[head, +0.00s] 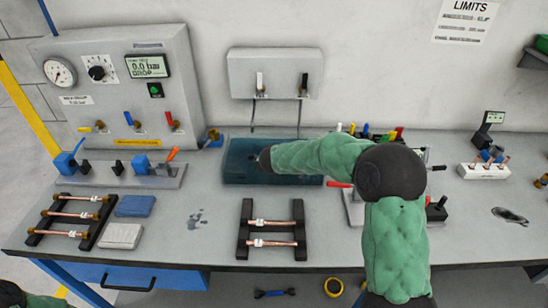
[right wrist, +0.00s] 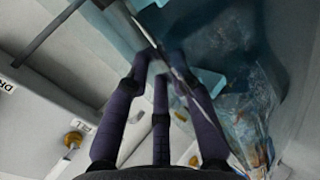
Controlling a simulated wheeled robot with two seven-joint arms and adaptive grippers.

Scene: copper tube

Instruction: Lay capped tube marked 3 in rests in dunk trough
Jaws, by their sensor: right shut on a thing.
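The dunk trough (head: 232,172) is a dark teal, water-filled basin at the back middle of the bench. My right arm reaches over it from the right, and its hand hides part of the trough in the head view. In the right wrist view, my right gripper (right wrist: 165,62) points down at the bluish water, its fingers shut on a thin thing that looks like the capped tube. Its mark cannot be read, and the rests cannot be made out clearly. My left gripper is out of view; only a bit of that arm shows at the lower left.
A left rack (head: 36,232) holds several copper tubes with brass ends. A middle rack (head: 244,232) holds two marked tubes. Blue (head: 135,205) and grey (head: 120,236) blocks lie between them. A gauge panel (head: 120,80) stands behind. The bench front between the racks is mostly clear.

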